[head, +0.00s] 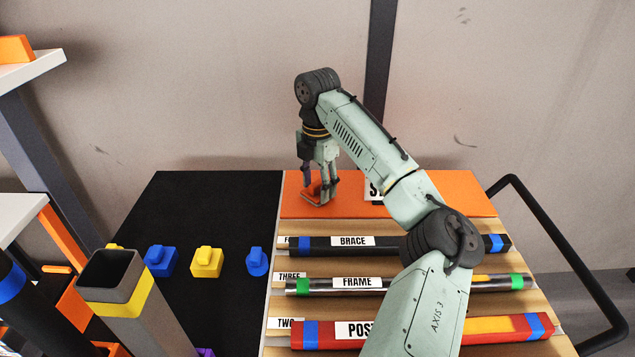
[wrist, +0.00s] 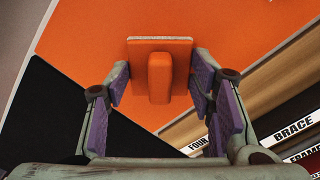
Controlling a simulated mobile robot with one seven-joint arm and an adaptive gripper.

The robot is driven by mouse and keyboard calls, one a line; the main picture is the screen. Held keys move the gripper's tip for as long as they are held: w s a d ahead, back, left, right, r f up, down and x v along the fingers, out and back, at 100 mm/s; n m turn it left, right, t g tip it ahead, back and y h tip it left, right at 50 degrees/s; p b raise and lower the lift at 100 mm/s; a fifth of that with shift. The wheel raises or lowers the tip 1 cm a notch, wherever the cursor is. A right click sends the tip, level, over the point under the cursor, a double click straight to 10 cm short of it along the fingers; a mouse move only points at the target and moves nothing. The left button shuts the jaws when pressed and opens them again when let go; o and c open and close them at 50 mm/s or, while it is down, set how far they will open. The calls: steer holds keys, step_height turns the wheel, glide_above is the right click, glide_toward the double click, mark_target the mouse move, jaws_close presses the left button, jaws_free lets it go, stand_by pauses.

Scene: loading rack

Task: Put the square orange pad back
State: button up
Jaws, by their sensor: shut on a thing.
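The square orange pad (wrist: 138,60), with a raised block in its middle, is between the fingers of my gripper (wrist: 158,90) in the wrist view. My gripper is shut on it. In the head view my gripper (head: 319,188) points down at the far left part of the orange panel at the top of the rack, and the pad (head: 316,200) shows at its fingertips. The pad is over the orange panel (head: 440,198); I cannot tell whether it touches it. My arm hides part of the white label on this panel.
Below the panel lie bars labelled BRACE (head: 320,244), FRAME (head: 320,287) and POST (head: 325,335). The black mat (head: 215,215) to the left carries blue and yellow knobbed blocks (head: 206,262). A grey square tube (head: 115,275) with a yellow band stands at front left. A black rail (head: 570,260) edges the right.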

mark_target(318, 183)
steer(key=o, duration=1.1)
steer(key=shift+r, duration=0.15)
step_height(318, 183, up, 12)
